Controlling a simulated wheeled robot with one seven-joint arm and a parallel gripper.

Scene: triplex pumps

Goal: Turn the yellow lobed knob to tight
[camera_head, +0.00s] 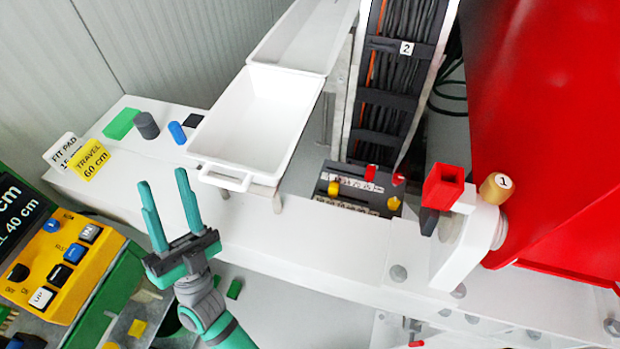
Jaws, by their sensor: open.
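A dark panel (345,205) with labelled strips lies on the white bench near the middle. A small yellow knob (394,203) with an uneven, lobed-looking outline sits at its lower right corner. A rounder yellow knob (333,188) sits on the panel's left part. The knobs are too small for me to read their turn position. My gripper (163,180) is at the lower left, fingers pointing up in the picture, open and empty. It is well to the left of the panel and touches neither knob.
A white tray (212,174) stands between my gripper and the panel. A red block (443,186) on a white bracket and a brass cylinder labelled 1 (497,188) stand right of the panel. A yellow control box (62,262) is at the left. Bench space below the panel is clear.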

